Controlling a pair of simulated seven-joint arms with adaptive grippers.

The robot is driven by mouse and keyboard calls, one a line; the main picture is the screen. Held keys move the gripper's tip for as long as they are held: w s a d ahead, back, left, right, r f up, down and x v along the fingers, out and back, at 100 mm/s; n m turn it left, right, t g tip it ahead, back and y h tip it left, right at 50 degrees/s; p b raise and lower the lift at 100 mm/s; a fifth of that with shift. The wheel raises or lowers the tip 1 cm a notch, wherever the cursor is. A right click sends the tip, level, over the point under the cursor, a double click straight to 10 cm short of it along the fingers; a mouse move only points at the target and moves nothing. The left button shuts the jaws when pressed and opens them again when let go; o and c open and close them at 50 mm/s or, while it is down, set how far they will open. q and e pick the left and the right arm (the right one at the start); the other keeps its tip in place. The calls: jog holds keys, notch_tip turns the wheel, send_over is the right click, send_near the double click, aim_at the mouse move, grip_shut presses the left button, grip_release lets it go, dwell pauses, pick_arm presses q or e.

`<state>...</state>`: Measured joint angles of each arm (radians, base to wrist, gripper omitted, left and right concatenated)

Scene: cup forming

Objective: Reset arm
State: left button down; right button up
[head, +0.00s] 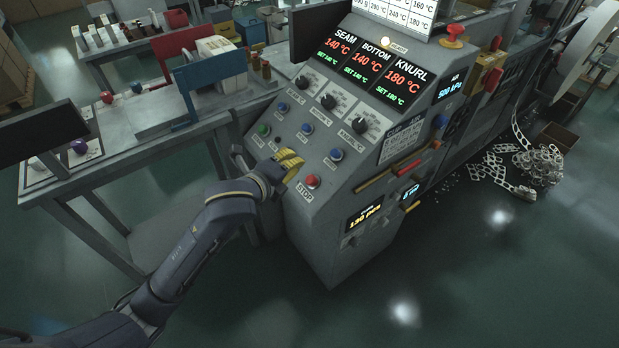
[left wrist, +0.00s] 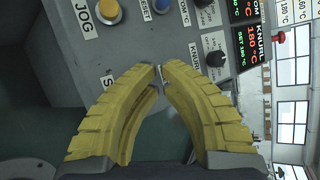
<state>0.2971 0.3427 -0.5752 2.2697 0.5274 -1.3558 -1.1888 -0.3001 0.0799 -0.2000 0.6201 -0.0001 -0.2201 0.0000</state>
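My left gripper (head: 289,164) has yellow ridged fingers and sits in front of the lower left of the grey machine's sloped control panel (head: 350,97). In the left wrist view the fingers (left wrist: 159,72) meet at their tips with nothing visible between them. The panel carries a red stop button (head: 312,181) just right of the gripper, several blue buttons, a green button (head: 263,129) and black knobs. A yellow button labelled JOG (left wrist: 106,11) shows in the left wrist view, beyond the fingers. My right gripper is not in view.
A lever with a red-orange handle (head: 409,167) juts from the machine's right side. Scrap strip (head: 535,165) lies on the floor at right. The front floor is clear.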

pick_arm(q)
jog(key=s+a+f+n+g+y, duration=0.1)
jog(key=s+a+f+n+y, duration=0.4)
jog(key=s+a+f+n, duration=0.6)
jog(key=s+a+f+n+g+y, duration=0.25)
jog(key=s+a+f+n, duration=0.2)
jog(key=s+a, duration=0.35)
jog(key=s+a+f+n+g+y, duration=0.2)
jog(key=s+a+f+n+y, duration=0.25)
jog(key=s, duration=0.45)
jog(key=s+d+f+n+g+h, duration=0.1)
jog(key=d+f+h, duration=0.1)
jog(key=f, duration=1.3)
jog(key=s+d+f+g+h, duration=0.1)
jog(key=s+d+f+h, duration=0.1)
jog(key=f, duration=1.4)
jog(key=s+f+n+g+h, duration=0.1)
jog(key=s+f+n+g, duration=0.1)
jog(key=s+f, duration=1.8)
jog(key=shift+s+n+g+h, duration=0.4)
jog(key=shift+s+g, duration=0.25)
jog(key=shift+s, duration=0.2)
